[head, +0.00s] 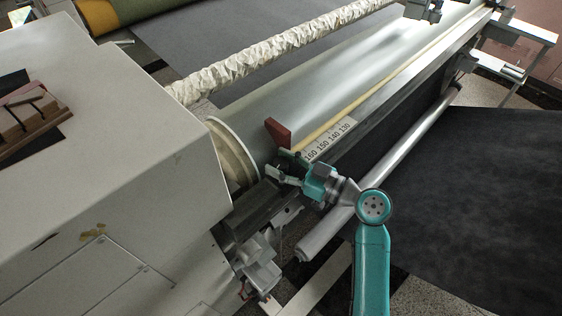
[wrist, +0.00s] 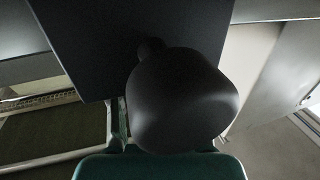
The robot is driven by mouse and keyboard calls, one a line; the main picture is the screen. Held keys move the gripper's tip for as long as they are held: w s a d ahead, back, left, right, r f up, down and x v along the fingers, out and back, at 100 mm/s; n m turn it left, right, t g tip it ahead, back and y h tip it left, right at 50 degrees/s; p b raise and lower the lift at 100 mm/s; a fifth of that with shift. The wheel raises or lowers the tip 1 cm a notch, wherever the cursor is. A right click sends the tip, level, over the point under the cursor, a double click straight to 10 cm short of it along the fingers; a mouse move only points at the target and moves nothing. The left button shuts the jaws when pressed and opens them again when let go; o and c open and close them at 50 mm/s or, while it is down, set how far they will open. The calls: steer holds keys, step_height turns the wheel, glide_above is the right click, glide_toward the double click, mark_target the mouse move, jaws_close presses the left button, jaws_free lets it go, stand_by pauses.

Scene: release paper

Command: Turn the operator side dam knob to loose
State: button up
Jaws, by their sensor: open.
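My gripper (head: 285,167) is open at the operator-side end of the long roller, just below the red-brown side dam plate (head: 278,132). In the wrist view a large, smooth black knob (wrist: 182,105) fills the middle, directly in front of the teal gripper body (wrist: 160,167). Slivers of my fingers show at its lower left and right, so the knob appears to lie between them. I cannot tell whether they touch it. In the head view the knob is mostly hidden by my gripper. Its loose or tight setting cannot be read.
A numbered scale (head: 330,140) runs along the trough edge right of my gripper. The large cream machine housing (head: 120,140) stands close on the left. A metal bar (head: 385,170) passes below my wrist. In the wrist view a dark flat panel (wrist: 95,40) lies behind the knob.

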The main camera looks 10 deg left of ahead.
steer(key=shift+a, duration=0.1)
steer(key=c, duration=0.9)
steer(key=shift+m+t, duration=0.3)
steer(key=shift+t, duration=0.1)
steer(key=m+t+h, duration=0.2)
steer(key=t, duration=0.1)
steer(key=shift+s, duration=0.1)
steer(key=shift+m+t+h, duration=2)
steer(key=shift+t+h, duration=0.1)
steer(key=shift+h, duration=0.2)
steer(key=shift+m+t+h, duration=0.65)
steer(key=shift+m+h, duration=0.4)
steer(key=shift+h, duration=0.45)
steer(key=shift+m+t+h, duration=0.65)
steer(key=shift+m+h, duration=0.4)
steer(key=shift+h, duration=0.45)
steer(key=shift+m+h, duration=0.6)
steer(key=shift+h, duration=0.3)
steer(key=shift+f, duration=0.1)
